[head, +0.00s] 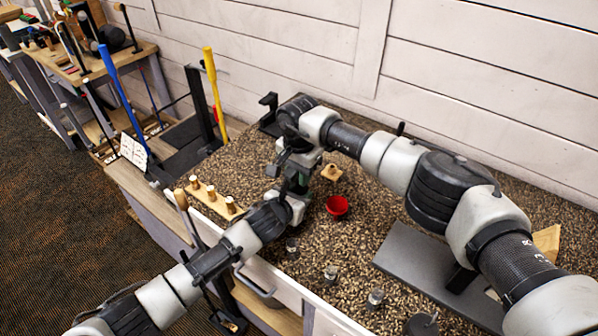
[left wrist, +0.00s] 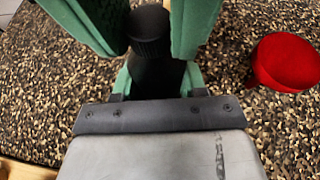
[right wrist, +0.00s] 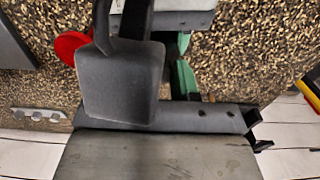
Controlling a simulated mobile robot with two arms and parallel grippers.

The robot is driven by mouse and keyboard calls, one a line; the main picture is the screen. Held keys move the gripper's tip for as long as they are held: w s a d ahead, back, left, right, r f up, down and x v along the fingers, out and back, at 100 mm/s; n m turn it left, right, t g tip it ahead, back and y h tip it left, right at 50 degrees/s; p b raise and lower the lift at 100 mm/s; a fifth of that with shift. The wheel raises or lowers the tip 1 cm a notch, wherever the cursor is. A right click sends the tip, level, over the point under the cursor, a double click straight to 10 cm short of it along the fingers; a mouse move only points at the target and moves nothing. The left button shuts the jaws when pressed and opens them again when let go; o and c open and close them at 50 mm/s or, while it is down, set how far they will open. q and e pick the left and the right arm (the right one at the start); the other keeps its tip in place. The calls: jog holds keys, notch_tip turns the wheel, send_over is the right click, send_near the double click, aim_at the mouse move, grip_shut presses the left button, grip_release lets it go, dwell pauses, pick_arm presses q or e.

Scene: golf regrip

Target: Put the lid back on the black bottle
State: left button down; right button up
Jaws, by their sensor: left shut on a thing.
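The black bottle (left wrist: 150,75) stands between the green fingers of my left gripper (left wrist: 148,45) in the left wrist view. My left gripper is shut on the bottle. A ribbed black top (left wrist: 149,20) shows at the bottle's upper end; I cannot tell whether this lid is fully seated. In the head view my left gripper (head: 294,200) is close below my right gripper (head: 298,160), and the bottle is mostly hidden there. In the right wrist view a dark block covers much of my right gripper (right wrist: 178,75), so its opening is unclear.
A red bowl (head: 337,207) sits on the pebbled surface (head: 345,250) right of the grippers. A wooden strip with corks (head: 212,196) is to the left. Several small metal pieces (head: 331,274) stand near the front edge. A grey plate (head: 425,265) lies at the right.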

grip_shut()
jog(key=shift+m, duration=1.6)
jog(key=o, duration=0.5)
grip_release()
jog(key=shift+r, duration=2.25)
